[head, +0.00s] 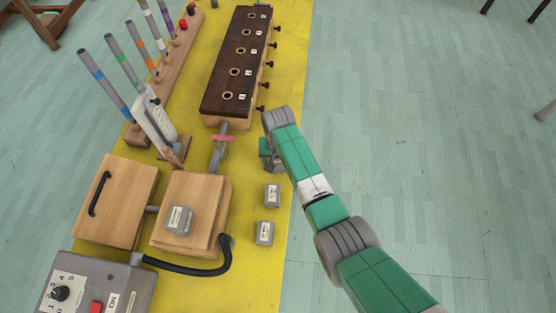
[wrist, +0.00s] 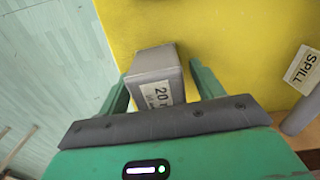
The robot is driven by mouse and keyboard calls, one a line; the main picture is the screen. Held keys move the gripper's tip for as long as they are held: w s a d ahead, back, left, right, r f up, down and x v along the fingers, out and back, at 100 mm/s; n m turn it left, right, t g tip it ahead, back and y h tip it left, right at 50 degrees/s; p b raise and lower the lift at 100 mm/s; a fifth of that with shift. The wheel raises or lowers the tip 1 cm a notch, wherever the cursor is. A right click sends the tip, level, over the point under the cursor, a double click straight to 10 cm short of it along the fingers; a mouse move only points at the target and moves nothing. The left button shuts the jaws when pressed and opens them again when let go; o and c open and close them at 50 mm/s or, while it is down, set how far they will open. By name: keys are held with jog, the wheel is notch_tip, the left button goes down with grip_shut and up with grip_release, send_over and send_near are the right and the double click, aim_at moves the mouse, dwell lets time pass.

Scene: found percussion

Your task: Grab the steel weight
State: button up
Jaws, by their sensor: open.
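A grey steel weight (wrist: 153,62) with a white label reading "20" stands on the yellow table top in the wrist view. My gripper (wrist: 163,80) is open, with one green finger on each side of the weight. Whether either finger touches it cannot be told. In the head view my gripper (head: 270,152) is by the table's right edge, and my arm hides most of what is under it. Two more grey labelled weights, a nearer one (head: 264,233) and a farther one (head: 272,195), stand on the table. Another weight (head: 179,219) sits on a wooden box (head: 210,250).
A long dark block with holes (head: 238,60) stands behind. A control box (head: 130,285) with a black hose is front left. Bare floor lies right of the table.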

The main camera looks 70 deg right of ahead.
jog(key=shift+r, duration=0.1)
grip_shut()
jog(key=shift+r, duration=0.1)
jog(key=shift+r, duration=0.3)
notch_tip(320, 180, up, 3)
jog(key=shift+r+p, duration=0.15)
jog(key=shift+p, duration=0.75)
jog(key=s+a+p, duration=0.4)
jog(key=s+a, duration=0.4)
jog(key=s, duration=0.5)
jog(key=shift+s+a+r, duration=0.15)
jog(key=shift+s+r, duration=0.2)
jog(key=shift+r, duration=0.1)
